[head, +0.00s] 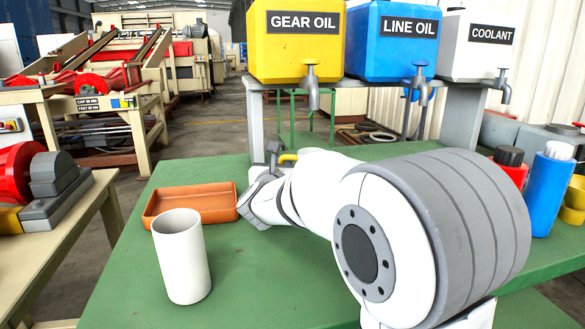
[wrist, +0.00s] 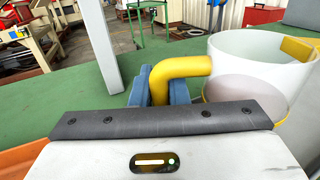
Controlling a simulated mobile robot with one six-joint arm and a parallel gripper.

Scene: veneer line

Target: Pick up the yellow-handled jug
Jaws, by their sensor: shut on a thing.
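The jug (wrist: 265,85) is a pale, translucent round vessel with a yellow handle (wrist: 180,68), at the right of the wrist view. My gripper (wrist: 158,92) is shut on the yellow handle, with its blue fingers on either side of it. The jug stands beside the gripper and looks upright. I cannot tell whether its base touches the green table. In the head view only a bit of the yellow handle (head: 288,158) shows beside my gripper (head: 275,152); my arm hides the jug's body.
An orange tray (head: 150,215) and a white cylinder (head: 183,262) stand on the green table (head: 250,290) left of my arm. GEAR OIL (head: 296,50), LINE OIL (head: 392,55) and COOLANT (head: 475,55) tanks with taps stand behind. Red and blue (head: 550,195) containers are at right.

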